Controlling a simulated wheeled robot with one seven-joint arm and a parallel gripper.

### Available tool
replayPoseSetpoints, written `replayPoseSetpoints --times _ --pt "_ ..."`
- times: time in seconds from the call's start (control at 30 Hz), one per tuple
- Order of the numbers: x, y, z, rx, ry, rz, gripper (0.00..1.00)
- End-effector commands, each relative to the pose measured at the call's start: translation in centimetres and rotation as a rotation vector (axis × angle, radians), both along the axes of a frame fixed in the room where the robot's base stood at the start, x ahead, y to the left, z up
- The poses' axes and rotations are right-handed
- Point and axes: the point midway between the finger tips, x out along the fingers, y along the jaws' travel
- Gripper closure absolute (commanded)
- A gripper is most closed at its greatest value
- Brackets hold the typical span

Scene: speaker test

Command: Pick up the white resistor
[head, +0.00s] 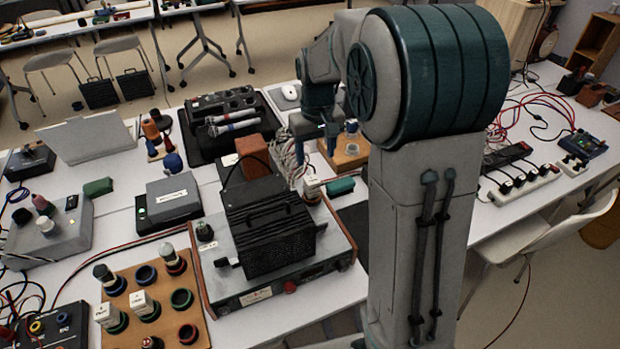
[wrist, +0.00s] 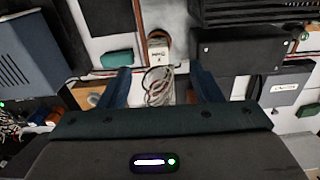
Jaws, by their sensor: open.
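A small white block with a dark printed label (head: 312,182), which looks like a white resistor, stands at the back right corner of the grey instrument (head: 325,240). In the wrist view the white block (wrist: 158,55) shows just beyond the fingers, near the middle of the gap. My gripper (head: 313,150) is open and points down behind the block. The wrist view shows its two blue fingers (wrist: 162,88) apart, with a bundle of pale cables (wrist: 158,90) seen between them. Similar white labelled blocks (head: 142,304) stand on the wooden socket board (head: 150,275).
A black ribbed box (head: 270,235) stands on the instrument, close left of the block. A green block (head: 340,187) lies to its right. A wooden stand with glass pieces (head: 345,155) is behind. My arm hides part of the table at right.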

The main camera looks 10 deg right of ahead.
Motion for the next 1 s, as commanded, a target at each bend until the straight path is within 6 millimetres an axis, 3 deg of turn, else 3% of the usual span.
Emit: replayPoseSetpoints --times 0.1,0.23,0.37,0.7,1.0 --pt "2.0 0.0 -0.8 -0.005 0.02 0.018 0.42" --pt "3.0 0.0 -1.5 -0.007 0.031 0.028 0.42" --pt "3.3 0.0 -2.7 -0.007 0.038 0.032 0.42" --pt "3.2 0.0 -8.9 -0.007 0.037 0.031 0.42" --pt "3.2 0.0 -11.3 -0.008 0.036 0.031 0.42"
